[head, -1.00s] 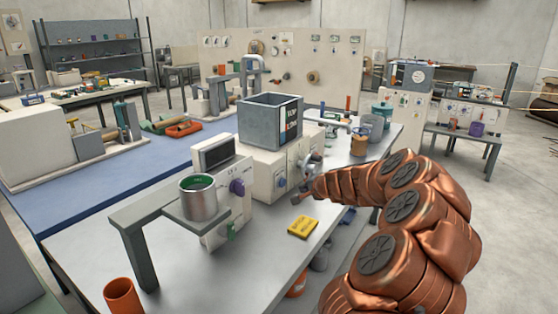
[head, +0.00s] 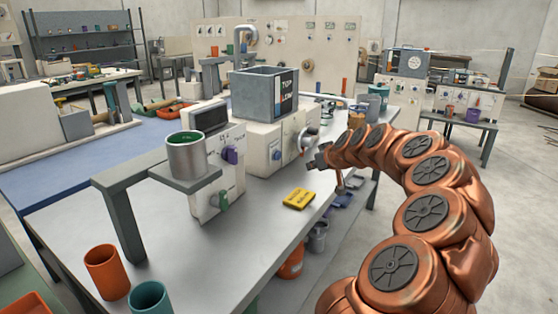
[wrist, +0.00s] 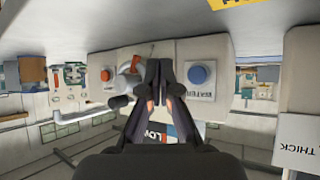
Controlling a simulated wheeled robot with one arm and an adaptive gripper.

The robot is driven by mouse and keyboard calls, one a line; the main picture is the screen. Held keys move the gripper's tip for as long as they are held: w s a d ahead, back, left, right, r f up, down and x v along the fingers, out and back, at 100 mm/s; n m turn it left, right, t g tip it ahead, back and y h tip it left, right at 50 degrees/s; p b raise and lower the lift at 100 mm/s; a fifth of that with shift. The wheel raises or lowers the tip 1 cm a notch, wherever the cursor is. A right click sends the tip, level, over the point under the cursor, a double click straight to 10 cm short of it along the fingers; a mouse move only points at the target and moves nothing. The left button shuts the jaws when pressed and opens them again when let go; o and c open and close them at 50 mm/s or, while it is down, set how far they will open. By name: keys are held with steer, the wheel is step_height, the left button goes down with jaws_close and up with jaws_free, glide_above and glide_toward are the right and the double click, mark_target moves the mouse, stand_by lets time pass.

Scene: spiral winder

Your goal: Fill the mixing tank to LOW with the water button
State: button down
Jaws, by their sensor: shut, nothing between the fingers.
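The mixing tank (head: 264,97) is a grey open box with a TOP and LOW level label (head: 286,92) on its side. It sits on a beige base. Its inside floor is hidden, so I cannot tell the water level. The blue round water button (wrist: 199,74) is on the base's front, with an upside-down WATER label in the wrist view; it also shows small in the head view (head: 276,154). My gripper (head: 314,160) is shut and empty, in front of the base and right of the button. In the wrist view my gripper (wrist: 160,64) points left of the button, apart from it.
A red-handled lever (wrist: 134,66) with a pipe is beside the button. A yellow block (head: 299,198) lies on the table in front. A metal pot (head: 186,155) stands on a raised grey shelf at left. Orange (head: 105,271) and teal (head: 150,298) cups stand near.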

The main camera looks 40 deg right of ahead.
mark_target(278, 156)
stand_by(0.3)
steer(key=shift+w+a+r+p, duration=0.1)
steer(key=shift+w+a+p, duration=0.1)
steer(key=shift+w+p, duration=0.4)
steer(key=w+p, duration=0.1)
steer(key=w+a+p, duration=0.1)
steer(key=w, duration=0.1)
steer(key=w+p, duration=0.1)
steer(key=w, duration=0.1)
steer(key=shift+w+a, duration=0.25)
steer(key=shift+a, duration=0.05)
steer(key=shift+w+a, duration=0.25)
steer(key=shift+w, duration=0.6)
steer(key=shift+w, duration=0.1)
steer(key=shift+w+a, duration=0.15)
steer(key=shift+w, duration=0.15)
steer(key=shift+w+a+b, duration=0.1)
steer(key=shift+w+b, duration=0.25)
steer(key=shift+w, duration=0.1)
stand_by(2.3)
steer(key=shift+s, duration=0.15)
steer(key=shift+s+d+b, duration=0.25)
steer(key=shift+s+b, duration=0.4)
steer(key=shift+s, duration=0.05)
